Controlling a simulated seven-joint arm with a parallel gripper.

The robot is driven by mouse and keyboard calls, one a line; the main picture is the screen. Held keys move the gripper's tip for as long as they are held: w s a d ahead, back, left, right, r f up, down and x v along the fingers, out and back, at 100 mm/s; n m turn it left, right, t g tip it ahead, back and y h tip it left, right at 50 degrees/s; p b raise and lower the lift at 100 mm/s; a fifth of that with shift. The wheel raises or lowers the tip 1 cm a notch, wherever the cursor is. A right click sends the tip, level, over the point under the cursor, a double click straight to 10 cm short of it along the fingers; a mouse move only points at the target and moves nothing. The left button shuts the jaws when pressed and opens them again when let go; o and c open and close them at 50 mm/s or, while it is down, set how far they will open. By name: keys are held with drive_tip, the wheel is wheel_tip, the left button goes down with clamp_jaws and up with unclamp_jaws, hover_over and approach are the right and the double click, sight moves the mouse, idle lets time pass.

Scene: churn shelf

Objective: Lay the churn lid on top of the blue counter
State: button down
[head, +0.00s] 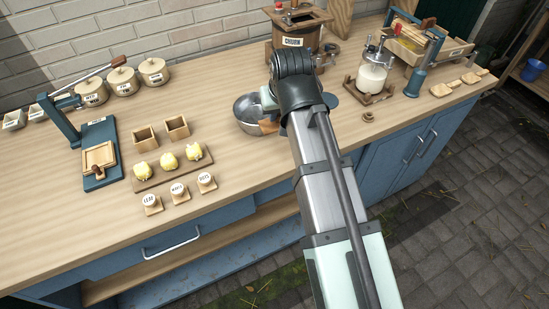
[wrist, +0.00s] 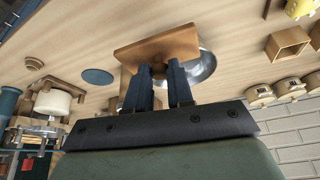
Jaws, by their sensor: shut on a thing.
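The churn lid is a flat wooden board with a knob; it shows in the wrist view (wrist: 165,45), and part of it shows past my arm in the head view (head: 269,126). My gripper (wrist: 160,70) is shut on the lid's knob. The lid is over the counter beside a metal bowl; any gap beneath it is hard to judge. The blue counter (head: 240,173) has a pale wooden top and blue fronts. The wooden churn (head: 292,41), labelled CHURN, stands at the back. My arm hides most of the gripper in the head view.
The metal bowl (head: 250,108) is close by the lid. A dark blue disc (wrist: 98,76) lies on the counter. A glass jar (head: 372,78) stands right of my arm. Butter pieces (head: 168,161) on a board and labelled stamps (head: 178,190) are left. Bare wood lies between.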

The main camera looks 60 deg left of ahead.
sight(273, 129)
drive_tip(key=shift+s+r, duration=0.2)
drive_tip(key=shift+s, duration=0.3)
drive_tip(key=shift+s+r, duration=0.2)
drive_tip(key=shift+s, duration=0.25)
drive_tip(key=shift+s+d+f, duration=0.1)
drive_tip(key=shift+d+f, duration=0.1)
drive_tip(key=shift+d, duration=0.4)
drive_tip(key=shift+s+d+f, duration=0.1)
drive_tip(key=shift+d+f, duration=0.05)
drive_tip(key=shift+d, duration=0.4)
drive_tip(key=shift+d+f+n, duration=0.15)
drive_tip(key=shift+n, duration=0.15)
drive_tip(key=shift+f, duration=4.95)
drive_tip(key=shift+f, duration=0.15)
drive_tip(key=c, duration=1)
unclamp_jaws()
drive_tip(key=v, duration=1.2)
drive_tip(key=shift+w+d, duration=0.1)
